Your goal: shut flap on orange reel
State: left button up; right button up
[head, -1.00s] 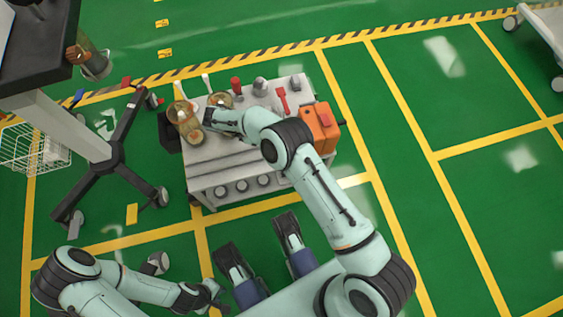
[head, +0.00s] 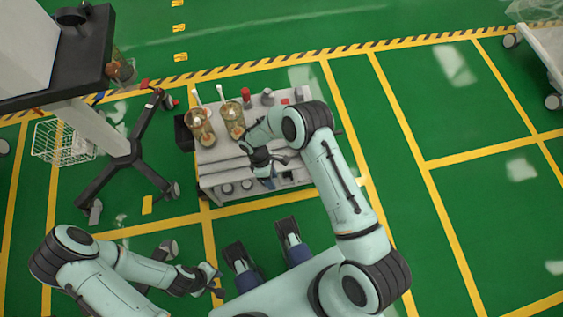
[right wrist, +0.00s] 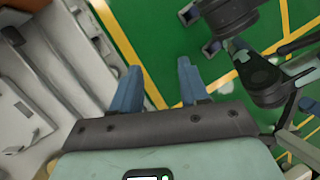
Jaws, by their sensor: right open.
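The orange reel is hidden in the head view, where my right arm covers that end of the cart top. A brownish-orange patch (right wrist: 24,4) at the top left corner of the right wrist view may be part of it, but I cannot tell. The flap cannot be made out. My right gripper (head: 268,182) hangs at the front edge of the cart. Its two blue fingers (right wrist: 159,68) are apart and empty, over green floor in the right wrist view. My left gripper (head: 217,281) is low at the left, away from the cart; its jaws are too small to read.
The grey cart (head: 212,172) carries two amber-clear jars (head: 200,127) (head: 232,118), a red-topped item (head: 246,97) and small metal parts. A wheeled stand (head: 123,160) and a wire basket (head: 62,141) are at the left.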

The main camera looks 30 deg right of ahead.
pick_arm(q)
jog(key=w+d+p+v, duration=0.2)
jog(key=p+v, duration=0.9)
jog(key=v, duration=0.2)
jog(key=shift+d+p, duration=0.2)
jog(key=shift+p, duration=0.1)
pick_arm(e)
jog(key=s+a+r+m+t+y, duration=0.1)
jog(key=s+a+r+m+y, duration=0.1)
jog(key=s+r+m+y, duration=0.3)
jog(key=s+r+m, duration=0.4)
jog(key=s, duration=0.3)
jog(key=shift+a+r+t, duration=0.25)
jog(key=shift+a+t, duration=0.05)
jog(key=shift+a, duration=0.05)
pick_arm(q)
jog(key=shift+r, duration=0.15)
jog(key=d+r+m+h+p, duration=0.1)
jog(key=d+r, duration=0.2)
jog(key=d, duration=0.4)
jog(key=shift+s+m, duration=0.4)
pick_arm(e)
jog(key=s+d+r+m+t, duration=0.1)
jog(key=s+d+r+m, duration=0.1)
jog(key=s+m, duration=0.5)
jog(key=shift+s+r+t, duration=0.3)
jog(key=shift+r+t, duration=0.1)
jog(key=shift+r, duration=0.35)
